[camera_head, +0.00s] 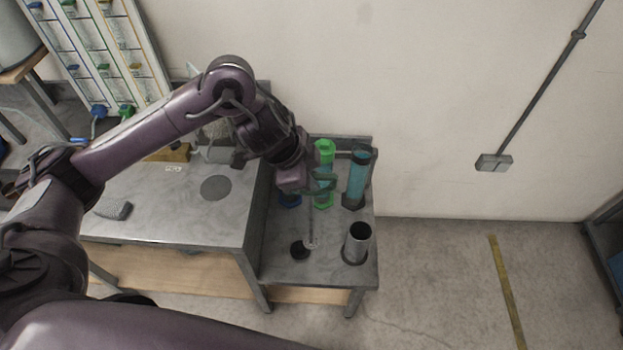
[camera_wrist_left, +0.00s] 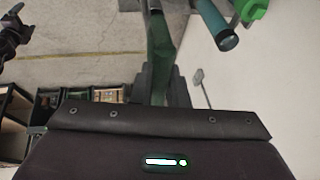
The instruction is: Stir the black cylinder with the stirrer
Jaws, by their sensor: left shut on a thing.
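A green cylinder (camera_head: 324,150) stands left of the black one. An open grey tube (camera_head: 357,243) and a dark disc (camera_head: 300,249) are at the table's front. The wall (camera_head: 440,100) is close behind.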

